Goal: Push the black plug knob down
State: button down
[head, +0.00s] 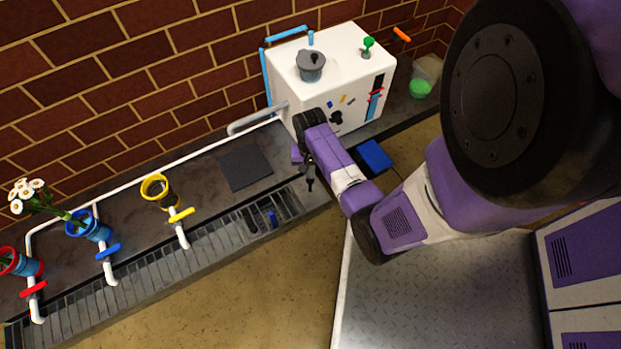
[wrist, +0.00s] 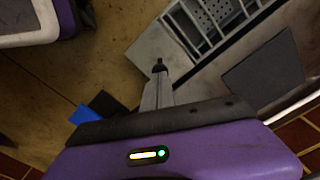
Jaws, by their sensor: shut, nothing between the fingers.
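A white box-shaped machine (head: 350,75) stands at the back of the bench in the head view. On its top sits a dark grey lidded pot-like part (head: 311,66) with a small knob. A black round knob (head: 336,118) shows on its front, just right of my wrist. I cannot tell for sure which of these is the plug knob. My gripper (head: 310,184) points down in front of the machine, near the right end of the bench grate, apart from both. In the wrist view, its fingertips (wrist: 159,66) are shut with nothing between them.
A dark square mat (head: 245,168) and a slotted grate (head: 190,258) lie along the bench. Yellow (head: 157,192), blue (head: 90,226) and red (head: 22,262) ringed holders stand left, with white flowers (head: 28,190). A blue block (head: 374,156) is right of my wrist.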

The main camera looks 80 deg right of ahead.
dwell(0.4)
jog(key=shift+f+b, duration=1.5)
jog(key=shift+f, duration=0.8)
notch_tip(320, 180, up, 9)
jog(key=p, duration=1)
jog(key=shift+r, duration=0.2)
jog(key=shift+f, duration=0.15)
